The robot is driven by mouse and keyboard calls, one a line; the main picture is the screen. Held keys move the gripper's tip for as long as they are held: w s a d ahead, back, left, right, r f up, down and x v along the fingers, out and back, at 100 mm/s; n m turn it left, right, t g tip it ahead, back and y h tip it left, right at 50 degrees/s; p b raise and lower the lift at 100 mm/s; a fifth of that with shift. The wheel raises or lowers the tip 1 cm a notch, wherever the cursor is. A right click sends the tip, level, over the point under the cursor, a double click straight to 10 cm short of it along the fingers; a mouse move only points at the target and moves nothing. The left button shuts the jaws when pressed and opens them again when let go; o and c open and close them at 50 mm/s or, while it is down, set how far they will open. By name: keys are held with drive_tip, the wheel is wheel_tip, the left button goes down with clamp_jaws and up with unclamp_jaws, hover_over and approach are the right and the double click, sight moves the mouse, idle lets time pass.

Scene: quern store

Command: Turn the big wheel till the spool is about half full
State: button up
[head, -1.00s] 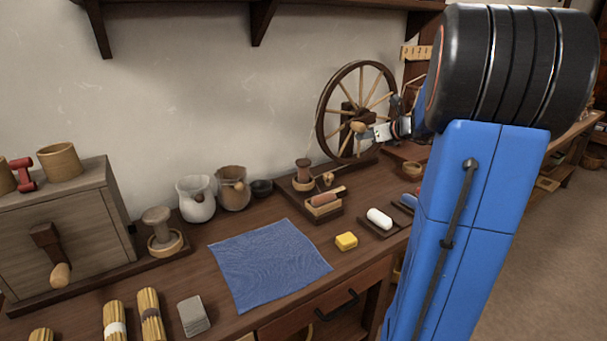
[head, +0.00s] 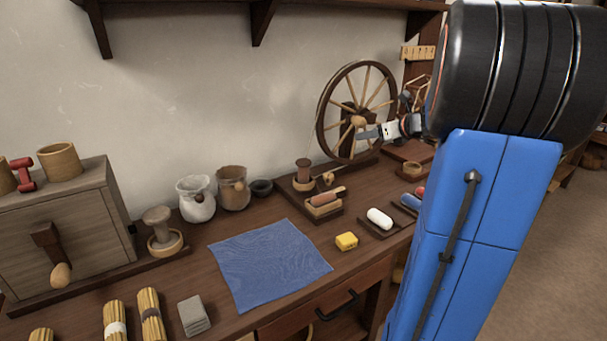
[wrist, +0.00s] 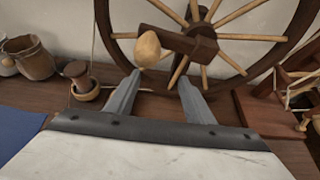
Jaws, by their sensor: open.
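The big spoked wheel (head: 323,121) stands upright at the back of the bench; in the wrist view its rim (wrist: 106,38) and hub fill the top. A dark crank arm (wrist: 182,42) ends in a pale wooden knob (wrist: 148,50). My gripper (wrist: 158,84) is open and empty in front of the wheel. The knob shows just beyond and above the fingertips, nearer the left finger. In the head view my gripper (head: 364,134) is beside the knob (head: 358,121). A small brown spool (head: 303,168) stands left of the wheel; its fill is too small to judge.
Left of the wheel stand pots (head: 232,188) and a wooden cabinet (head: 70,215). A wooden frame (wrist: 290,85) stands close right of the wheel.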

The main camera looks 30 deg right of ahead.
drive_tip(key=shift+v, duration=1.8)
drive_tip(key=s+a+f+n+g+y, duration=0.1)
drive_tip(key=s+a+f+n+g, duration=0.15)
drive_tip(key=a+n, duration=0.5)
drive_tip(key=s+a+f+n+g+y, duration=0.15)
drive_tip(key=s+a+n, duration=0.25)
drive_tip(key=a, duration=0.7)
drive_tip(key=s+a+f+n+g, duration=0.25)
drive_tip(key=a+n, duration=0.35)
drive_tip(key=a, duration=0.4)
drive_tip(key=s+a+f+n+h, duration=0.1)
drive_tip(key=s+a+f+n, duration=0.2)
drive_tip(key=s+n, duration=0.6)
drive_tip(key=s+a+f+n+g+h, duration=0.1)
drive_tip(key=s+a+f+n+h, duration=0.1)
drive_tip(key=s+n, duration=0.6)
wheel_tip(320, 180, down, 3)
drive_tip(key=shift+s+a+r+n, duration=0.15)
drive_tip(key=shift+s+a+n, duration=0.2)
drive_tip(key=shift+s+a, duration=0.55)
drive_tip(key=shift+s+d+g, duration=0.1)
drive_tip(key=shift+d+g, duration=0.05)
drive_tip(key=shift+g, duration=0.1)
